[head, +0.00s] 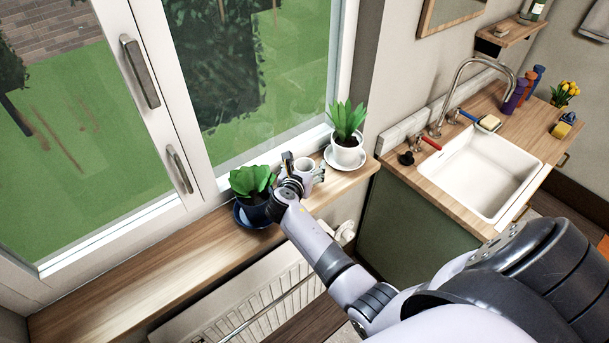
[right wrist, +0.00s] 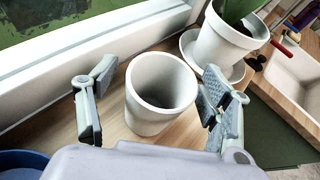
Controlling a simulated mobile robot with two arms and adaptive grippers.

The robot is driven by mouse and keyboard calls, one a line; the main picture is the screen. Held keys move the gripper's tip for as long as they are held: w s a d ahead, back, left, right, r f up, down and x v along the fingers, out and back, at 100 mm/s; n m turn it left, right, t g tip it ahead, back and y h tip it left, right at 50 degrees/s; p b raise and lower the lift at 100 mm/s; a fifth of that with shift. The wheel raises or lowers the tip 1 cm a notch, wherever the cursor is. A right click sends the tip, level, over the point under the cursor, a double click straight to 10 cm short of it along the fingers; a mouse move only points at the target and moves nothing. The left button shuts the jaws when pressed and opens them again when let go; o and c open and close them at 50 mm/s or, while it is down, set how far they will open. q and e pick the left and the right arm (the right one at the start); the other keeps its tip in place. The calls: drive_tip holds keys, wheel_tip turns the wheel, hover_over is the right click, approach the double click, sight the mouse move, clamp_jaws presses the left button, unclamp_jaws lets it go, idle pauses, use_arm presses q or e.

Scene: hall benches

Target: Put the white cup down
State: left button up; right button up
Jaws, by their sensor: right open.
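The white cup (head: 304,172) stands upright on the wooden window sill (head: 150,278), between two potted plants. In the right wrist view the cup (right wrist: 160,92) is empty and sits between the open fingers. My right gripper (head: 303,170) is open around the cup, with a visible gap to the finger on each side in the right wrist view (right wrist: 155,110). Part of the cup is hidden behind the gripper in the head view. My left gripper is not in view.
A plant in a dark blue pot (head: 256,212) stands close left of the cup. A plant in a white pot (head: 347,152) on a saucer stands close right. The sill's left part is clear. A sink (head: 487,172) and counter are at right; a radiator (head: 245,300) is below.

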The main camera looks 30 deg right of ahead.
drive_tip(key=c, duration=1.4)
